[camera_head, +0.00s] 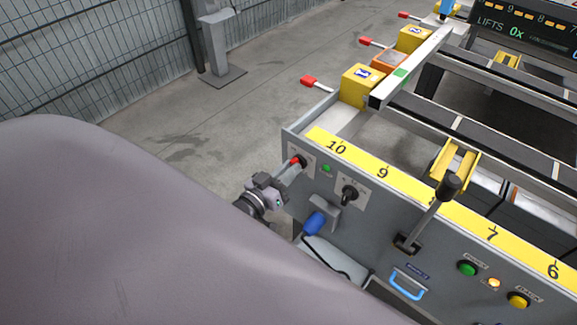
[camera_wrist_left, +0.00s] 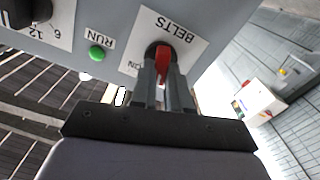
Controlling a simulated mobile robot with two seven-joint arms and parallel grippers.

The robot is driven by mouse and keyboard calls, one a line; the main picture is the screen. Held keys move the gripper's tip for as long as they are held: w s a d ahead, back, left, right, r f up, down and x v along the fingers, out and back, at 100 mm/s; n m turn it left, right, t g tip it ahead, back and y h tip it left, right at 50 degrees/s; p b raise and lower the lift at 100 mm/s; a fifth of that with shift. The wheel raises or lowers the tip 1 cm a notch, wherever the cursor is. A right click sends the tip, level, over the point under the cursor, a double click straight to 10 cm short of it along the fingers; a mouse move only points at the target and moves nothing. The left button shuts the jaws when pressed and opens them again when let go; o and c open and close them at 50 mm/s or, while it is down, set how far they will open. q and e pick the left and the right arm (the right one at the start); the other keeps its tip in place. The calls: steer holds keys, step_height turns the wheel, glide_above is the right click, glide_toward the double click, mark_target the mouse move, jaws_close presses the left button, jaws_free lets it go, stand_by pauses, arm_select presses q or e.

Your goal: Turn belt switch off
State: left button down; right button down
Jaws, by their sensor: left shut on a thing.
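The belt switch is a red knob (camera_head: 296,160) on a white plate at the left end of the grey front panel (camera_head: 385,215). In the left wrist view the red knob (camera_wrist_left: 164,60) sits below the word BELTS, with ON partly visible beside it. My left gripper (camera_head: 290,168) reaches the knob from the front. Its two fingers (camera_wrist_left: 163,75) are shut on the knob, one on each side. The knob's lower part is hidden between the fingers, and I cannot tell its exact setting. My right gripper is not in view.
A green RUN light (camera_wrist_left: 97,53) is beside the switch plate. A black rotary knob (camera_head: 349,194), a blue knob (camera_head: 315,222) and a black-topped lever (camera_head: 448,187) stick out farther right. My large grey arm covers the lower left of the head view.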

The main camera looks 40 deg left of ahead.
arm_select(q)
steer(key=shift+a+f+n, duration=0.1)
steer(key=shift+n, duration=2.8)
steer(key=c, duration=1.1)
jaws_free()
steer(key=shift+s, duration=0.1)
steer(key=s, duration=0.7)
steer(key=shift+a, duration=0.3)
